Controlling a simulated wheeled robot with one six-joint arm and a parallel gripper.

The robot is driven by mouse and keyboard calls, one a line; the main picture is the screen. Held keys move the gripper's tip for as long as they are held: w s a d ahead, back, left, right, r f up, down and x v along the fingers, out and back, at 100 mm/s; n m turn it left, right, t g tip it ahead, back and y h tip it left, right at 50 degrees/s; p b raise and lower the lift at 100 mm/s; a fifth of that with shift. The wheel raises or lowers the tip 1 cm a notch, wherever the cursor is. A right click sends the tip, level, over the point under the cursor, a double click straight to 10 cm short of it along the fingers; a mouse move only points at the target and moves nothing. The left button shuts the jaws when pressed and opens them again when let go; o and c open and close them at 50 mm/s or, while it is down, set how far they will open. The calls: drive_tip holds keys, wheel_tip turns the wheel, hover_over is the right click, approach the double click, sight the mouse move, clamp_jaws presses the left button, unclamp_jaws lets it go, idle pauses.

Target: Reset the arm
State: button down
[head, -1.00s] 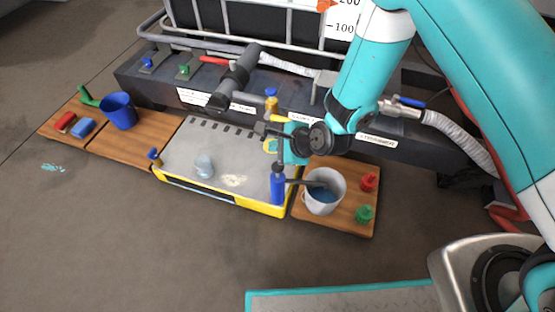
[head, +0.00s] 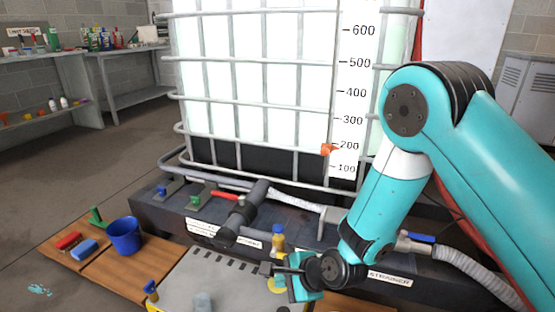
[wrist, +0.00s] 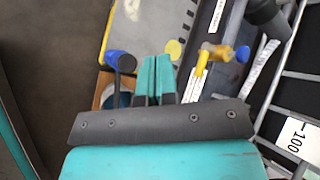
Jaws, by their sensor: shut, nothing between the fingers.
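My arm reaches down from the right in the head view, bent at the elbow. My gripper (head: 300,289) hangs at its end above the right part of the grey tray (head: 235,262). In the wrist view the teal fingers of my gripper (wrist: 154,75) are together, with nothing between them. A yellow valve fitting (head: 278,240) stands just behind my gripper; it also shows in the wrist view (wrist: 203,60), to the right of the fingers and apart from them. A blue-capped tool (wrist: 122,62) shows left of the fingers in that view.
A caged tank (head: 270,90) with a level scale (head: 352,100) stands behind on a dark base. Shelves (head: 50,85) line the far left. The left floor is mostly clear.

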wheel_tip(320, 180, up, 10)
drive_tip(key=s+d+n+g, duration=0.1)
drive_tip(key=s+d+n, duration=0.1)
drive_tip(key=n, duration=0.3)
drive_tip(key=s+d+r+n+g+h+p, duration=0.1)
drive_tip(key=s+d+r+n+g+h, duration=0.1)
drive_tip(key=s+d+r+n, duration=0.55)
drive_tip(key=s+d+r+n+g+h+p, duration=0.15)
drive_tip(key=s+d+r+n, duration=0.25)
drive_tip(key=s+r+n, duration=0.65)
wheel_tip(320, 180, up, 38)
drive_tip(key=s+m+p, duration=0.1)
drive_tip(key=p, duration=3.5)
drive_tip(key=shift+s+f+m+p, duration=0.25)
drive_tip(key=shift+m+p, duration=0.05)
drive_tip(key=shift+a+g+y, duration=0.1)
drive_tip(key=shift+g+y, duration=0.15)
drive_tip(key=shift+a, duration=0.1)
